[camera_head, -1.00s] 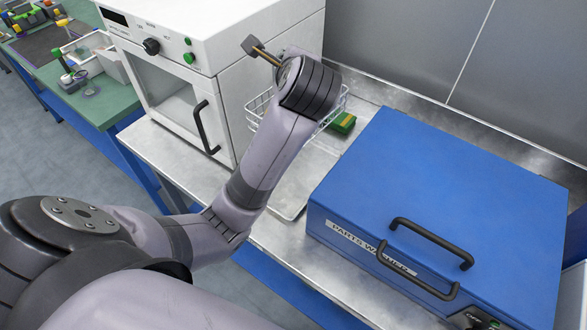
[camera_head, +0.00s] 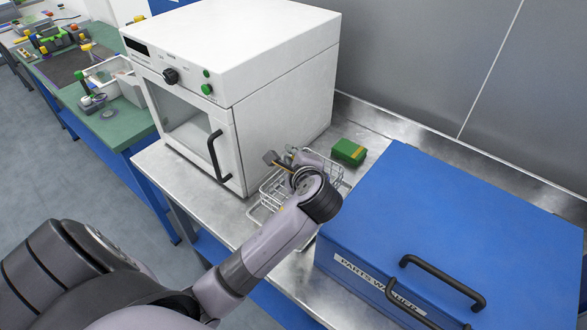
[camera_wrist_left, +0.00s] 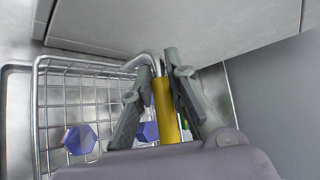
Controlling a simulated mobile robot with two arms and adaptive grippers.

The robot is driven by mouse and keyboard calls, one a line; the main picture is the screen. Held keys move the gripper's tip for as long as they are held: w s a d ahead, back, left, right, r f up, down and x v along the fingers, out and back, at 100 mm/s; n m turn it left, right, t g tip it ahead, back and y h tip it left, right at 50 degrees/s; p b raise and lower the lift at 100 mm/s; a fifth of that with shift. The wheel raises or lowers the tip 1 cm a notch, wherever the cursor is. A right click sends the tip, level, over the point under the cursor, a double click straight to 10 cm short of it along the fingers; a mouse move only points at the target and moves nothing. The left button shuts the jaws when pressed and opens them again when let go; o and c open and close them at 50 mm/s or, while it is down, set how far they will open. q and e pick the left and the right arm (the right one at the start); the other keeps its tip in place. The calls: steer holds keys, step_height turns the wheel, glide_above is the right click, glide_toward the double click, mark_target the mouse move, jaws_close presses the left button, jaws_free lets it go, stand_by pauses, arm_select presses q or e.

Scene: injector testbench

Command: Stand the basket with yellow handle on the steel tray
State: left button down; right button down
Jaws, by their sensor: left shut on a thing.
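The wire basket (camera_head: 275,190) is at the end of my left arm in the head view, partly hidden by my wrist, between the white oven and the blue parts washer. In the left wrist view the basket (camera_wrist_left: 88,100) holds blue hexagonal parts (camera_wrist_left: 79,139). My left gripper (camera_wrist_left: 158,70) is shut on the yellow handle (camera_wrist_left: 165,108), one finger on each side. The steel tray (camera_head: 257,214) lies on the bench under the basket, mostly covered by it and my arm. I cannot tell whether the basket touches the tray. My right gripper is not in view.
The white oven (camera_head: 240,55) stands close behind and left of the basket. The blue parts washer (camera_head: 460,225) is close on the right. A green box (camera_head: 348,152) lies on the bench behind. A green-topped table (camera_head: 115,125) is at far left.

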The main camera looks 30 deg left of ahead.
arm_select(q)
step_height(320, 180, down, 4)
steer(key=shift+f, duration=0.1)
steer(key=c, duration=1.6)
jaws_free()
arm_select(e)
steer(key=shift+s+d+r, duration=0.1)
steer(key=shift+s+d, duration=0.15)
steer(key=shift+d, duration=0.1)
arm_select(q)
steer(key=shift+o, duration=0.2)
steer(key=shift+d, duration=0.1)
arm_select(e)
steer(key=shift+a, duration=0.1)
arm_select(q)
steer(key=shift+s+d, duration=0.2)
steer(key=b+v, duration=0.1)
steer(key=v, duration=1)
steer(key=shift+s, duration=0.15)
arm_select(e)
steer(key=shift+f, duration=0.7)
arm_select(q)
steer(key=shift+d, duration=0.1)
